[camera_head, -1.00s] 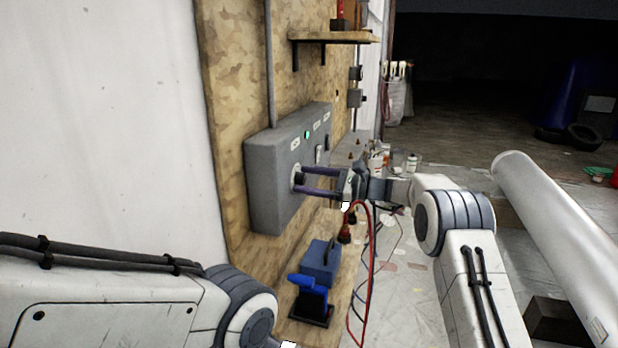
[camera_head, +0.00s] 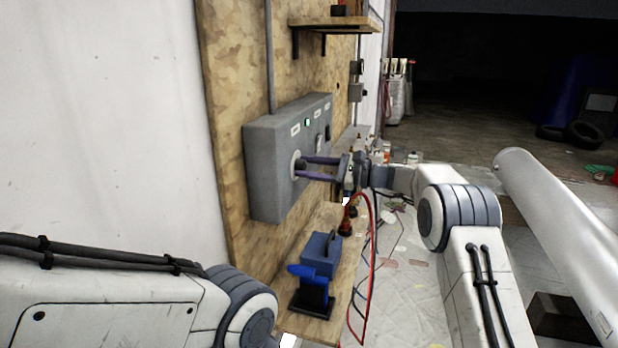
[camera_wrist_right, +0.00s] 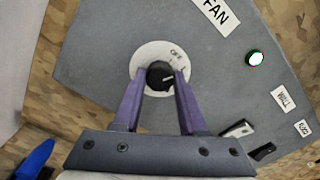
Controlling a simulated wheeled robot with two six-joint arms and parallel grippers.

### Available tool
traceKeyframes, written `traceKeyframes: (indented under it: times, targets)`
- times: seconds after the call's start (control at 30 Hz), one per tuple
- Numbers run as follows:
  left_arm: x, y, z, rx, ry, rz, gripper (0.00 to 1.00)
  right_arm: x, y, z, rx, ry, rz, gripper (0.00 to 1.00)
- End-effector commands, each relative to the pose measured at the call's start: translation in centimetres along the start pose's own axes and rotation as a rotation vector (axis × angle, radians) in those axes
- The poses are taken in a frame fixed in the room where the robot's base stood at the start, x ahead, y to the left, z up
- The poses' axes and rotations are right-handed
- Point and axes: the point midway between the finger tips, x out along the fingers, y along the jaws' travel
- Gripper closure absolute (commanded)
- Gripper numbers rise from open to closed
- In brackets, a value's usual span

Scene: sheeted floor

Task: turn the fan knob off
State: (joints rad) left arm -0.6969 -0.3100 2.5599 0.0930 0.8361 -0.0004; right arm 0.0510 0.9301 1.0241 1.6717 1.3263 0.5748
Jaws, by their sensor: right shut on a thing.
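The grey control box (camera_head: 268,170) is mounted on the wooden wall panel. Its fan knob (camera_wrist_right: 159,75) is black with a short white line and sits on a round white dial (camera_wrist_right: 147,56) marked OFF, below the FAN label (camera_wrist_right: 217,12). In the wrist view the white line points right; which mark it meets is too small to tell. My right gripper (camera_head: 298,167) reaches the dial from the right, its purple fingers shut on the knob from both sides. In the head view the fingers mostly hide the knob. My left gripper is out of view.
A green light (camera_wrist_right: 256,58), switches (camera_wrist_right: 238,129) and other labels are on the same box face. A shelf (camera_head: 330,24) is above. A blue toolbox (camera_head: 320,254) and red cable (camera_head: 369,270) are below.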

Motion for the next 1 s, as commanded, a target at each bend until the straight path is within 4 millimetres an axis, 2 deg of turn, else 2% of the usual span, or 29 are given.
traceKeyframes:
  times: [0.03,0.1,0.4,0.7,1.0]
  targets:
    - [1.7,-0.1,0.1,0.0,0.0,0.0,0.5,-0.1,0.5,-0.6,-0.04,-0.001,0.002,1.0]
    - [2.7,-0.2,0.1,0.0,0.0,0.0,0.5,-0.1,0.5,-0.7,-0.097,-0.001,0.002,1.0]
    - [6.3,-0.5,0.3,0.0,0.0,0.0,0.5,-0.1,0.4,-0.5,-0.33,-0.001,0.003,1.0]
    - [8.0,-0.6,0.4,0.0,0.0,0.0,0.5,-0.1,0.2,-0.3,-0.483,-0.001,0.003,1.0]
    - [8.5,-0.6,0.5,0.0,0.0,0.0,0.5,-0.1,0.2,-0.1,-0.536,-0.001,0.005,1.0]
